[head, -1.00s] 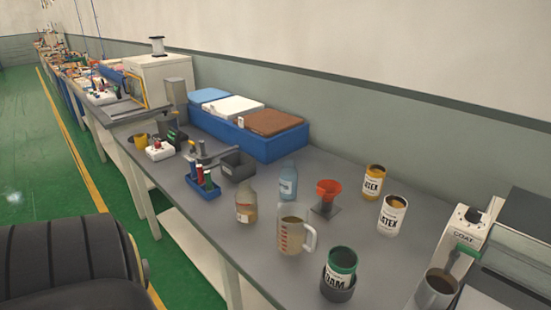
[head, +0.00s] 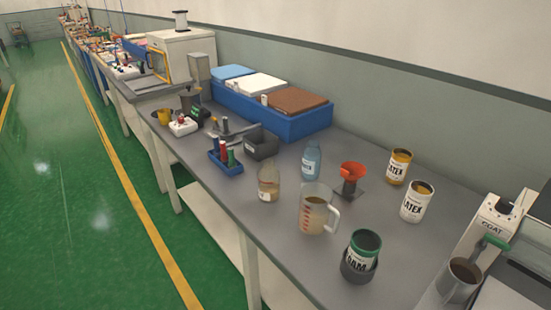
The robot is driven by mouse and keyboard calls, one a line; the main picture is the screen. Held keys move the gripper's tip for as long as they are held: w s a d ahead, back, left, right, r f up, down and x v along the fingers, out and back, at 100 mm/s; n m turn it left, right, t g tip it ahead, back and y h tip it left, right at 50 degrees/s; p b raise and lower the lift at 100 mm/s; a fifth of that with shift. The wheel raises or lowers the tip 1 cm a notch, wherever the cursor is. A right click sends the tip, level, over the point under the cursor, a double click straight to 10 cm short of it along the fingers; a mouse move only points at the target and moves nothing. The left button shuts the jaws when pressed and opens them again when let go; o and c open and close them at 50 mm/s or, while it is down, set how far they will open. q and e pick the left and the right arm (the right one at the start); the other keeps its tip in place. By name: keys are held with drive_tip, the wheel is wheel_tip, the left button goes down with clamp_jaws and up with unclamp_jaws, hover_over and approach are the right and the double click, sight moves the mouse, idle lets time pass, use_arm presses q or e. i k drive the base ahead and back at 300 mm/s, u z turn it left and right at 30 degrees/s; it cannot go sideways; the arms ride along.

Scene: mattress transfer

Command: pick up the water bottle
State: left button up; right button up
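In the head view, a translucent blue bottle with a white label (head: 311,163), which looks like the water bottle, stands upright on the grey workbench (head: 215,188), just in front of the blue bin. A second clear bottle with brownish contents (head: 268,184) stands nearer the bench's front edge. Neither of my grippers shows in the view.
Near the blue bottle are a red funnel on a stand (head: 352,177), a measuring jug (head: 315,212), a dark bin (head: 261,143) and a blue tube rack (head: 226,160). Green floor (head: 70,215) is clear at left.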

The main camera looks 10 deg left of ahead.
sight(312, 154)
drive_tip(key=u, duration=1.55)
drive_tip(key=i, duration=2.05)
drive_tip(key=z, duration=2.3)
